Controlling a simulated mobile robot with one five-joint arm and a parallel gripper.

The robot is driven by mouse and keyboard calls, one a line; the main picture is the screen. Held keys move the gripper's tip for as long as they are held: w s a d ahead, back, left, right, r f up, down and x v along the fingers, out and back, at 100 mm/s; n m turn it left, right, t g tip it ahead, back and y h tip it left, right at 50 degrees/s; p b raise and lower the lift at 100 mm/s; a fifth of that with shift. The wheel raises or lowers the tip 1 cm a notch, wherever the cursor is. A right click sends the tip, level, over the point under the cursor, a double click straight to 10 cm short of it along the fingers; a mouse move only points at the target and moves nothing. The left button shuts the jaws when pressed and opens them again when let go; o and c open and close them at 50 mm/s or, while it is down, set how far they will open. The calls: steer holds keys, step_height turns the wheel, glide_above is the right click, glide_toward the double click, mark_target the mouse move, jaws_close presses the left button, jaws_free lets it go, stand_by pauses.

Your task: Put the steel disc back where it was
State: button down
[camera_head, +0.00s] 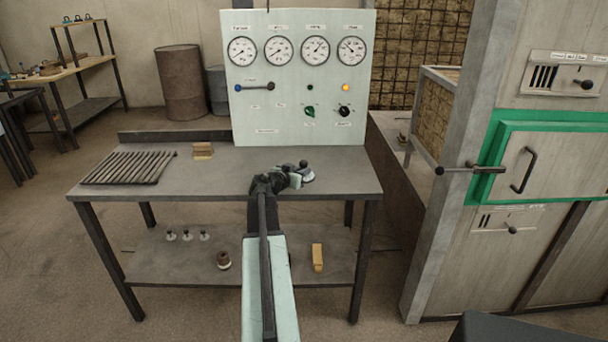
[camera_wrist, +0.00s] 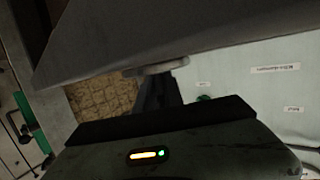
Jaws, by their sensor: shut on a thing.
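The steel disc (camera_head: 308,178) shows as a small pale round shape with a dark knob above it, at the tip of my gripper (camera_head: 296,177) over the right part of the grey workbench top. My gripper is shut on it; the jaws hide part of it. In the head view I cannot tell whether the disc touches the bench top. In the wrist view a round grey edge (camera_wrist: 155,69), probably the disc, shows beneath a large dark grey surface.
A gauge panel (camera_head: 298,75) stands behind the bench. Dark rods (camera_head: 128,167) and a small wooden block (camera_head: 202,151) lie left on the bench (camera_head: 215,180). The lower shelf (camera_head: 195,262) holds small knobbed pieces (camera_head: 187,236). A green-framed furnace door (camera_head: 540,160) is at right.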

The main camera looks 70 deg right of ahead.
steer(key=c, duration=1.5)
jaws_free()
steer(key=shift+o, duration=0.2)
steer(key=shift+s, duration=0.1)
steer(key=shift+r, duration=0.15)
steer(key=p+v, duration=0.3)
steer(key=v, duration=0.7)
steer(key=shift+a, duration=0.4)
steer(key=shift+a+r, duration=0.1)
steer(key=shift+a, duration=0.45)
